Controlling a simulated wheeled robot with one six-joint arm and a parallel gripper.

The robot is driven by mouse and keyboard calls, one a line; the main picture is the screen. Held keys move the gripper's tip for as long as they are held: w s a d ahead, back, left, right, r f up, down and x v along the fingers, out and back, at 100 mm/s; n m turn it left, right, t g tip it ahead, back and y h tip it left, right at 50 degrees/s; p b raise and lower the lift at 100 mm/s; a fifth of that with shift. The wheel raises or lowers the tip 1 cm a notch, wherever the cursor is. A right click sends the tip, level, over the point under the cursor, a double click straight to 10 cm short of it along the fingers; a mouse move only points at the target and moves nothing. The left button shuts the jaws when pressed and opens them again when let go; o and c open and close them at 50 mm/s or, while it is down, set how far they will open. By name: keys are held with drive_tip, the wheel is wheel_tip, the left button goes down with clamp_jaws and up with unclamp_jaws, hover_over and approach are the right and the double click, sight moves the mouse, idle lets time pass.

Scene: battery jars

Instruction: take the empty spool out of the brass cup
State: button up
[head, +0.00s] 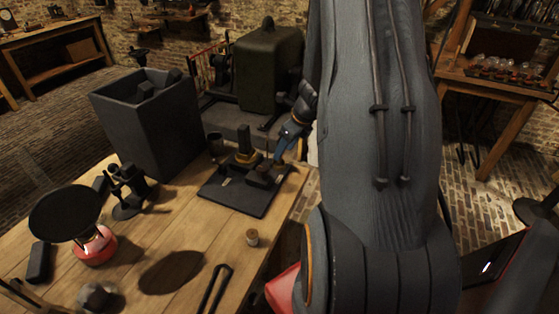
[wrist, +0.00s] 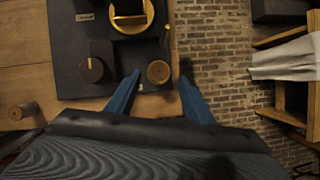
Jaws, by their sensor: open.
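My gripper (head: 280,157) is over the right edge of a dark board (head: 225,197), fingers pointing down. In the wrist view the blue fingers of my gripper (wrist: 159,76) are open. A small round brown piece (wrist: 158,72) with a rim and darker centre shows between the fingertips; it looks like the spool seated in its cup, but I cannot tell where spool ends and cup begins. Contact with the fingers is not visible. A larger brass ring (wrist: 147,22) with a dark bar across it stands farther up the board; it also shows in the head view (head: 246,157).
A dark round knob-like piece (wrist: 92,70) is on the board left of the fingers. A tall dark bin (head: 150,130), a black pan (head: 65,212) on a red burner and a small black stand (head: 128,190) are to the left.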

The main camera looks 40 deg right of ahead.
drive_tip(key=shift+x, duration=2.05)
drive_tip(key=c, duration=1.1)
